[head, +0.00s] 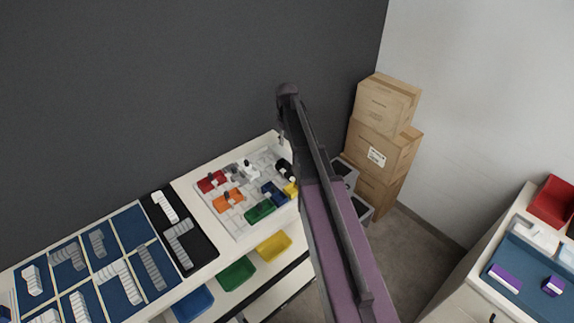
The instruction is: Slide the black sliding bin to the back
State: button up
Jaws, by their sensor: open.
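The black sliding bin (284,167) is a small dark piece with a pale spot, near the right back of a light grey tiled board (237,221). My arm covers part of the board's right side close to it. My gripper (282,137) shows only as a small grey tip at the left edge of my arm, above the black bin in the picture. It is open; most of it is hidden by my arm. I cannot tell whether it touches the bin.
Red (211,182), orange (228,200), green (260,211), blue (272,194) and yellow (291,189) bins share the board, with a white piece (250,169). A black tray (197,250) lies left. Cartons (384,148) stand stacked to the right.

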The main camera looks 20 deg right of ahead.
aim_at(287, 162)
jog(key=shift+f+b, duration=5.95)
jog(key=shift+f, duration=0.3)
grip_shut()
